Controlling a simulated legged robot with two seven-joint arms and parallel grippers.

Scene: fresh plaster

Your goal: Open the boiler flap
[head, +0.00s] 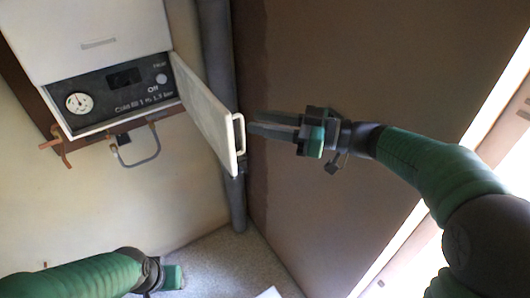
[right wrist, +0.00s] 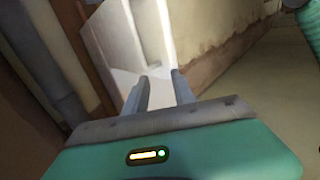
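The boiler (head: 95,35) hangs on the wall at upper left, with a dark control panel (head: 125,88) holding a gauge and a knob. Its white flap (head: 203,110) stands swung out to the right of the panel, which is exposed. A pale bar handle (head: 239,133) is on the flap's outer edge. My right gripper (head: 252,128) points left, its fingertips right beside the handle. In the right wrist view its two fingers (right wrist: 159,88) are apart, with white surfaces beyond; I see no handle clearly between them. My left gripper (head: 172,277) is at lower left, its fingers not distinguishable.
A dark vertical pipe (head: 222,110) runs down the corner behind the flap. Copper pipe ends (head: 58,146) and a grey hose loop (head: 140,157) hang under the boiler. A brown wall (head: 330,60) is behind my right arm. The speckled floor (head: 225,258) shows below.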

